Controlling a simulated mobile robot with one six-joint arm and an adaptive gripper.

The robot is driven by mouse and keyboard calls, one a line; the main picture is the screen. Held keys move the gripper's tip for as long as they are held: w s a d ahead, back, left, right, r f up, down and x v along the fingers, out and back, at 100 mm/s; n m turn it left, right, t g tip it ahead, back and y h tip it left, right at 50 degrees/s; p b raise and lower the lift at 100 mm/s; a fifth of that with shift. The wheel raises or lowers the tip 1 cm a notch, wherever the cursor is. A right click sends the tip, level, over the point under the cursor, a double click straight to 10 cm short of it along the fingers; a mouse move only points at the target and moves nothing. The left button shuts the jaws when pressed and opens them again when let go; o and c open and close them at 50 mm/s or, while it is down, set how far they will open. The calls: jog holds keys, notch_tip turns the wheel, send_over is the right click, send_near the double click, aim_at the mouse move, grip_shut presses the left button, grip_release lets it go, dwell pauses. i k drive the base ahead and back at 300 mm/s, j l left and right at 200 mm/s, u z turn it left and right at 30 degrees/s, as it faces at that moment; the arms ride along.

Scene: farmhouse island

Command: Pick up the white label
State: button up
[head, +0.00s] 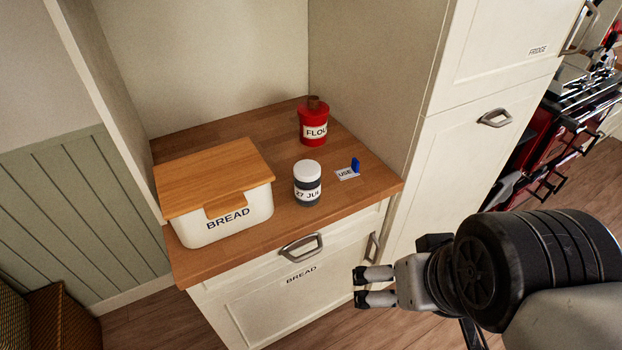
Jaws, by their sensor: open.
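A small white label (345,174) with the word "USE" lies on the wooden counter (362,202) near its right front edge. A small blue object (355,165) stands at the label's right end; it looks like a clip, and I cannot tell if it is attached. My gripper (360,286) is open and empty, in front of the counter and below and to the right of the label in the picture. Its two fingers point left. Another white label, reading "27 JUL", is on a dark jar (307,190) with a white lid, left of the loose label.
A white bread box (240,217) with a wooden lid stands on the counter's left. A red flour canister (313,128) stands behind the label. A side panel (370,90) and tall cabinet bound the right. Drawer handles (301,247) stick out at the front.

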aim_at(348, 172)
jog(key=i+l+u, duration=0.4)
jog(key=i, duration=0.15)
jog(key=i+l+u, duration=0.45)
jog(key=i+j, duration=0.05)
jog(key=j, duration=0.05)
